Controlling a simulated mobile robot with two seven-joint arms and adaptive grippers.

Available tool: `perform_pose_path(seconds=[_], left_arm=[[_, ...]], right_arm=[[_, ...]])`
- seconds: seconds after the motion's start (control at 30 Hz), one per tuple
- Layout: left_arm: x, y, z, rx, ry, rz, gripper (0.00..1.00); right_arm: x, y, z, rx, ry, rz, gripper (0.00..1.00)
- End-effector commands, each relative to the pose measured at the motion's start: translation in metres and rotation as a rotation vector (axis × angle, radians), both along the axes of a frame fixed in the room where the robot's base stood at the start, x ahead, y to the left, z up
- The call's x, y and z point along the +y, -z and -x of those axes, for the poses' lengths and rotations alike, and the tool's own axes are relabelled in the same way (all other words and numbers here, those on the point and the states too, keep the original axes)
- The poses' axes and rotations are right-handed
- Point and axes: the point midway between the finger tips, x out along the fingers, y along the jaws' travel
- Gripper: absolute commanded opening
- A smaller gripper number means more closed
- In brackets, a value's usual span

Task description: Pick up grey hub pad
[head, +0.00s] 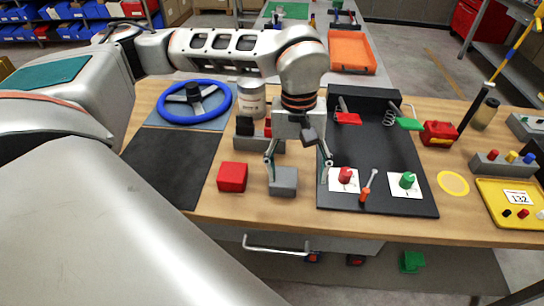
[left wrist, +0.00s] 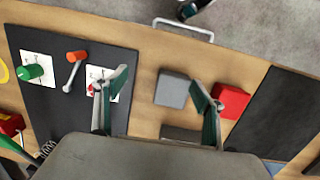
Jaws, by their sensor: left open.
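The grey hub pad (head: 284,184) is a small grey block on the wooden table, between a red block (head: 232,177) and the black board (head: 395,160). My left gripper (head: 298,164) points down above the table with its fingers spread wide and nothing between them. One fingertip is over the pad's back left side; the other is by the board's left edge. In the left wrist view the grey hub pad (left wrist: 172,88) appears between the open fingers, nearer the right one, with the red block (left wrist: 231,101) just beyond that finger. My right gripper does not show.
A dark holder with a red piece (head: 250,132) stands behind the pad. A blue steering wheel (head: 193,118) lies at the back left, beside a white tub (head: 251,98). The black mat (head: 172,165) is bare.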

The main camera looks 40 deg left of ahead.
Motion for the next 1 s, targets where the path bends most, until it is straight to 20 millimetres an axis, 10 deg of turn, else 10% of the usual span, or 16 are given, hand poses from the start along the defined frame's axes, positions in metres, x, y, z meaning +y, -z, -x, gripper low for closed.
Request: perform_pose_path(seconds=[0.2, 1.0], left_arm=[[0.034, -0.006, -0.012, -0.054, 0.015, -0.101, 0.69], [0.036, 0.068, -0.010, -0.056, 0.015, -0.102, 0.69]], right_arm=[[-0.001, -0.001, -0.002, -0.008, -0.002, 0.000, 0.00], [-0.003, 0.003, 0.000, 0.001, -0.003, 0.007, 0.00]])
